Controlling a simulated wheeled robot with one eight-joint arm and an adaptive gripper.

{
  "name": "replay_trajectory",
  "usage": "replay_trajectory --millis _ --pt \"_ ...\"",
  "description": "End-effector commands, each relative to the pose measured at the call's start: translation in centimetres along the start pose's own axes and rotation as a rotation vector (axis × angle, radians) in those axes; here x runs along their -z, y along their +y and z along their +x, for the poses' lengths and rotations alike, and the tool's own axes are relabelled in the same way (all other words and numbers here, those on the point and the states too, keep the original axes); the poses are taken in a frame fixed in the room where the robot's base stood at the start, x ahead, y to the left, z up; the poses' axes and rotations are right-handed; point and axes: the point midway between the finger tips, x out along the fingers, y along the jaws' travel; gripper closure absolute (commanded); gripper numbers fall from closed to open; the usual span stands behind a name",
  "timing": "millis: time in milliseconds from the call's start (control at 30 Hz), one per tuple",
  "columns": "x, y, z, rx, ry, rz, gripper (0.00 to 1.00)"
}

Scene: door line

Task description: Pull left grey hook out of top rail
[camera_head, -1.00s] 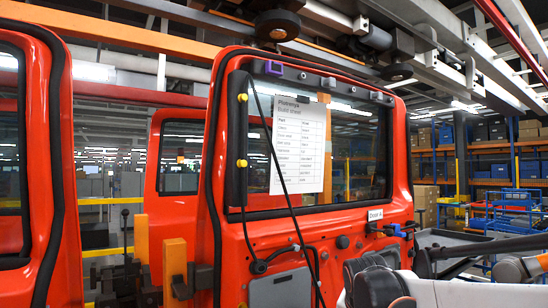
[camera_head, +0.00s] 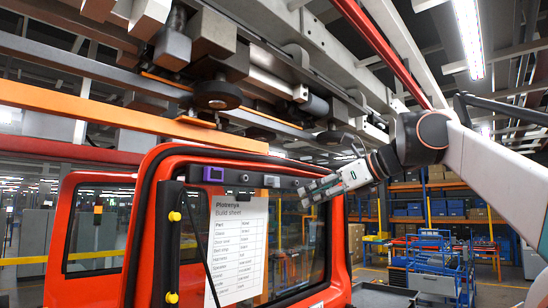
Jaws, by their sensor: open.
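The black top rail (camera_head: 230,175) runs along the upper edge of the red door's window frame. A small light grey piece (camera_head: 271,181), which looks like the left grey hook, sits in the rail to the right of a purple piece (camera_head: 214,174). Its exact shape is too small to tell. My gripper (camera_head: 306,191) reaches in from the right, fingers pointing left, near the right part of the rail. The right end of the rail is hidden behind my gripper.
A paper build sheet (camera_head: 238,245) hangs in the window below the rail. Yellow knobs (camera_head: 174,216) stick out at the door's left edge. An overhead conveyor with a dark roller (camera_head: 217,95) and an orange beam (camera_head: 120,118) runs close above the door.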

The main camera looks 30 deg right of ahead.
Motion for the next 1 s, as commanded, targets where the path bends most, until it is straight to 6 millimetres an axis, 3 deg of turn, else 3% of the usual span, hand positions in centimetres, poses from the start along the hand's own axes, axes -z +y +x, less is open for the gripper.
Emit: replay_trajectory --millis 33,100,200,333,467,1000 --pt "-2.3 -0.4 -1.6 0.012 -0.033 0.044 0.57" --pt "-4.3 -0.6 -3.1 0.022 -0.073 0.095 0.57" --pt "-6.0 -0.7 -4.4 0.031 -0.111 0.140 0.57" --pt "-6.7 -0.8 -4.4 0.032 -0.128 0.158 0.57" --pt "-6.9 -0.7 -3.0 0.030 -0.128 0.158 0.57" --pt "-8.0 -1.1 6.2 0.029 -0.127 0.156 0.57"
